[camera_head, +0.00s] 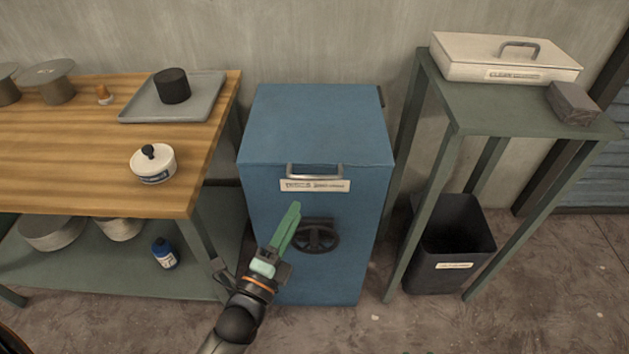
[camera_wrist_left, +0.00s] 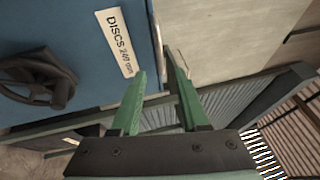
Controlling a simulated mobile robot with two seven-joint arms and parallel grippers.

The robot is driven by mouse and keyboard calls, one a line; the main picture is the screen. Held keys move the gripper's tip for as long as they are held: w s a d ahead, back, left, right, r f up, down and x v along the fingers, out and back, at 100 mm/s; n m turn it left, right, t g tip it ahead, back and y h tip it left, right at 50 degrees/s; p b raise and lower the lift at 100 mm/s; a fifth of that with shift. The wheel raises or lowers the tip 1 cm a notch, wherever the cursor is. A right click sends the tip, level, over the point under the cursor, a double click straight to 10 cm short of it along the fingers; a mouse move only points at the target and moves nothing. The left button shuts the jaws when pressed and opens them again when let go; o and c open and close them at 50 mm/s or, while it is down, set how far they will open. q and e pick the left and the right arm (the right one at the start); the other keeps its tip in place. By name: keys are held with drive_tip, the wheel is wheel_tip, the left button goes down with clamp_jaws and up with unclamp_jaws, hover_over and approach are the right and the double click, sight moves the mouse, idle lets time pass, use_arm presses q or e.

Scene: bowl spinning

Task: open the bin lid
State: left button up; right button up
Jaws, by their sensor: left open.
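The blue bin (camera_head: 318,125) stands upright between the workbench and the green stand, with its lid down. A metal bar handle (camera_head: 315,169) is on the lid's front edge, above a white label (camera_head: 315,186). A dark handwheel (camera_head: 316,238) is on the bin's front; it also shows in the left wrist view (camera_wrist_left: 38,82). My left gripper (camera_head: 296,206) has green fingers and is in front of the bin, below the handle and label. My right gripper is not in view.
The wooden workbench (camera_head: 90,160) is left of the bin, with a white lidded pot (camera_head: 153,163) and a grey tray (camera_head: 200,105). The green stand (camera_head: 500,100) at right carries a cream case (camera_head: 505,58). An open black waste bin (camera_head: 455,250) is beneath it. The wall is close behind.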

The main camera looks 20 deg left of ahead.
sight(315, 176)
use_arm(q)
drive_tip(key=b+x, duration=0.1)
drive_tip(key=x, duration=0.9)
drive_tip(key=shift+w+d, duration=0.1)
drive_tip(key=shift+w, duration=0.3)
clamp_jaws()
idle(0.9)
